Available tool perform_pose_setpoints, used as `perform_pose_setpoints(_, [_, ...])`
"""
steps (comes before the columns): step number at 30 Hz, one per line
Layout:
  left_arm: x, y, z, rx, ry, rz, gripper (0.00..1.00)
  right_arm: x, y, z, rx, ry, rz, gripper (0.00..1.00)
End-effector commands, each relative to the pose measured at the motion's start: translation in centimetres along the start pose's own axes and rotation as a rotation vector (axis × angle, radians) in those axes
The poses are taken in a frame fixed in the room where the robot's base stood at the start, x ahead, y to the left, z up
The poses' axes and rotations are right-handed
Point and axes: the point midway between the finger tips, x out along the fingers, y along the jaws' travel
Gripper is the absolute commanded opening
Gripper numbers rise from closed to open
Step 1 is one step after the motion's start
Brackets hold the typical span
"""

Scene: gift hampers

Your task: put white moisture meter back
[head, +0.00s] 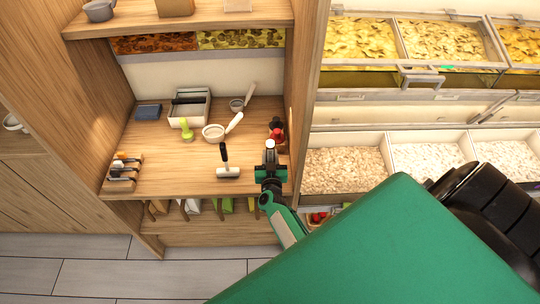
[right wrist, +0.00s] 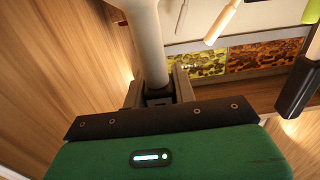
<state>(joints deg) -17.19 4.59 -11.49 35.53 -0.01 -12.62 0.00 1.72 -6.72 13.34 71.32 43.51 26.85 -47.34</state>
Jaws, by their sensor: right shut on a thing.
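The white moisture meter (right wrist: 148,40) is between the two fingers of my right gripper (right wrist: 160,88) in the right wrist view, a pale cylinder rising from the jaws. In the head view my right gripper (head: 270,168) is over the right front part of the wooden counter (head: 165,177), shut on the meter, whose round white top (head: 270,144) shows just beyond it. Whether the meter touches the counter cannot be told. My left gripper is not in view.
A red item (head: 277,132) stands close behind the meter, near the right side panel. A black-handled tool (head: 226,168) lies left of my gripper. Further back are a white-handled scoop (head: 214,131), a green item (head: 186,131) and a grey bin (head: 188,105). A small rack (head: 122,174) is at left.

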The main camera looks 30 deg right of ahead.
Motion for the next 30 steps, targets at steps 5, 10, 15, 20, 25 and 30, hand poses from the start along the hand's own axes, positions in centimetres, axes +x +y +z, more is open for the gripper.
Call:
perform_pose_setpoints(5, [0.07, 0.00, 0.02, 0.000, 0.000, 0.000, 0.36, 0.02, 0.00, 0.22, 0.001, 0.000, 0.001, 0.00])
perform_pose_setpoints(10, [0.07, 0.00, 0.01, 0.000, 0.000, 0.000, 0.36, 0.02, 0.00, 0.24, 0.001, 0.001, 0.001, 0.00])
perform_pose_setpoints(15, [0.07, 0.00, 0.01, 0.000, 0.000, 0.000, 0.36, 0.01, 0.00, 0.24, 0.001, 0.001, 0.000, 0.00])
perform_pose_setpoints(20, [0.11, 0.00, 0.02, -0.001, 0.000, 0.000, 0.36, 0.01, -0.01, 0.36, 0.001, 0.000, 0.001, 0.00])
perform_pose_setpoints(25, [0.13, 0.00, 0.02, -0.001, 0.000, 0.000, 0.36, 0.02, 0.00, 0.46, 0.000, 0.001, 0.001, 0.39])
perform_pose_setpoints(30, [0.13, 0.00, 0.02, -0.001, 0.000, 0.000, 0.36, 0.01, 0.00, 0.47, 0.001, 0.000, 0.000, 0.52])
